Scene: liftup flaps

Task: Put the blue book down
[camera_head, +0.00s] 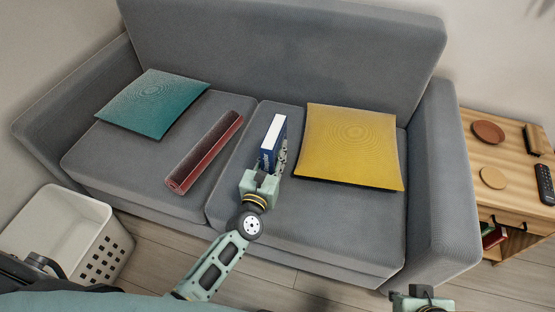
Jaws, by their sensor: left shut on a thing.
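The blue book (273,143) has a dark blue cover and a white page edge that faces up. It stands on edge at the middle of the grey sofa (345,215), over the right seat cushion. My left gripper (265,178) is shut on its near end. I cannot tell whether the book's lower edge touches the cushion. My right gripper (425,300) shows only in part at the bottom right edge, and its fingers are not clear.
A rolled red mat (205,152) lies left of the book. A teal pillow (153,103) and a yellow pillow (348,145) lie on the seats. A white basket (65,232) stands at the left. A wooden side table (500,160) stands at the right. The right cushion's front is clear.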

